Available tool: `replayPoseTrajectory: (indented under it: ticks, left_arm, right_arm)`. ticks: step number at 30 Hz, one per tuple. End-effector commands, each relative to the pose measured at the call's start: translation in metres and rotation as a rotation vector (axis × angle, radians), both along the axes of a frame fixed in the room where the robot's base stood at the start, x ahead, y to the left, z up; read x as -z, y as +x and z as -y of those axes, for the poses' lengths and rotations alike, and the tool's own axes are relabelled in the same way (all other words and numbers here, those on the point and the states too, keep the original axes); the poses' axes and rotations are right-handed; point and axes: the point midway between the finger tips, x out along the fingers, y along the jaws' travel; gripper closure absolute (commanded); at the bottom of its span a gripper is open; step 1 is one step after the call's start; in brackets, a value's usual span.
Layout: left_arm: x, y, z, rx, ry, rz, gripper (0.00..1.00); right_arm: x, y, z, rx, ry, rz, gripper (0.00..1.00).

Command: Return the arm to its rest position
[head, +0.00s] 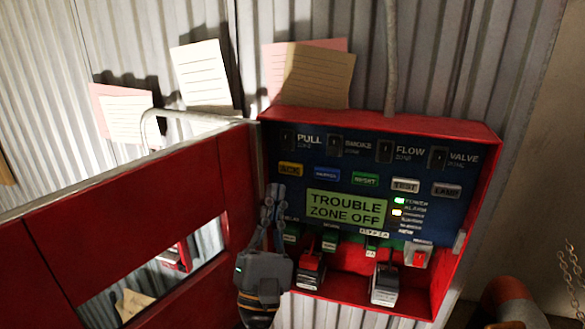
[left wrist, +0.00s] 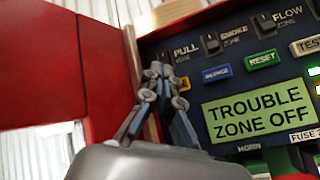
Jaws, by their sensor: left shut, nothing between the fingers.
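My left gripper (head: 272,200) is shut and empty. It stands upright in front of the left edge of the red alarm panel box (head: 478,240), beside the open red door. Whether the fingers touch the panel cannot be told. The panel's green display (head: 345,207) reads "TROUBLE ZONE OFF". My right gripper is in neither view.
The open red door (head: 130,215) with a window fills the left side, close to my left gripper. Paper notes (head: 310,75) hang on the corrugated wall above. A grey conduit (head: 391,60) runs up from the box. A chain (head: 572,268) hangs at the far right.

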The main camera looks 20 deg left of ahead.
Motion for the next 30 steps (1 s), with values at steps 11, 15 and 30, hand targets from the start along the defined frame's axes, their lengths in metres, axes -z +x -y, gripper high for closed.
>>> replayPoseTrajectory:
  ticks: [11,15,30]
  left_arm:
    - [0.099,-0.005,0.062,-0.087,0.823,-0.273,1.0]
    - [0.186,-0.025,0.071,-0.074,1.35,-0.413,1.0]
    - [0.376,-0.182,-0.027,0.45,2.567,-0.649,1.0]
  right_arm:
    - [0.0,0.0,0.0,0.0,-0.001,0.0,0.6]
    - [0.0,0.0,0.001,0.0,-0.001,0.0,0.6]
    - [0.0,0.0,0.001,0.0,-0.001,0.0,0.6]
